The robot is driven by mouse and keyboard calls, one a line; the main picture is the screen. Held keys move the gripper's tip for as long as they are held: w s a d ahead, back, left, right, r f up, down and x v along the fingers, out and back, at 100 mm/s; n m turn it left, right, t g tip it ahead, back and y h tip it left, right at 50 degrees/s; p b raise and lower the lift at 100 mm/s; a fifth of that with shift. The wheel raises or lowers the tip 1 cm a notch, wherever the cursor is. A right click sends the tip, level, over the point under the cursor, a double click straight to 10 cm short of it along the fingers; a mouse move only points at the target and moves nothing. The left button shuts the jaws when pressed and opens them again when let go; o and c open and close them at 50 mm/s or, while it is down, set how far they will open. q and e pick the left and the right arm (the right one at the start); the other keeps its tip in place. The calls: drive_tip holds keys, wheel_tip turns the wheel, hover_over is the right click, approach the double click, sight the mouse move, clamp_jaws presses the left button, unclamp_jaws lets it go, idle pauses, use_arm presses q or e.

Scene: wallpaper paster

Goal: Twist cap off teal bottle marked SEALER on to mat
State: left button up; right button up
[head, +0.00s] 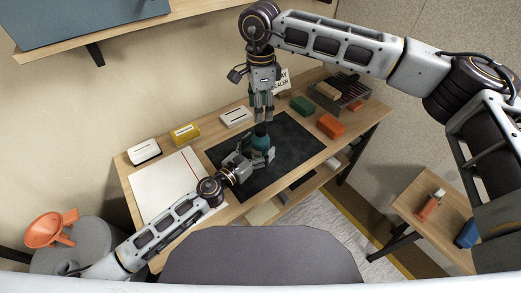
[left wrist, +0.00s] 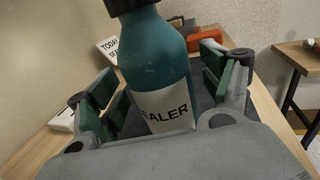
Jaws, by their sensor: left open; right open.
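The teal bottle (head: 262,145) stands upright on the dark mat (head: 290,143). In the left wrist view the bottle (left wrist: 157,62) shows a white label ending in "EALER", and its dark cap is cut off by the top edge. My left gripper (head: 246,160) is low at the bottle's side. In the left wrist view its open fingers (left wrist: 160,90) stand on both sides of the bottle. My right gripper (head: 263,117) points down from above, open, with its fingertips at or just above the bottle's top. The cap is mostly hidden there in the head view.
A white sheet (head: 166,187) lies left of the mat. White and yellow boxes (head: 185,133) line the back of the table. Green (head: 302,105) and orange (head: 330,126) blocks sit right of the mat, near a rack (head: 345,95). A side table (head: 432,222) stands at right.

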use_arm(q)
drive_tip(key=shift+w+d, duration=0.25)
drive_tip(key=shift+w, duration=0.1)
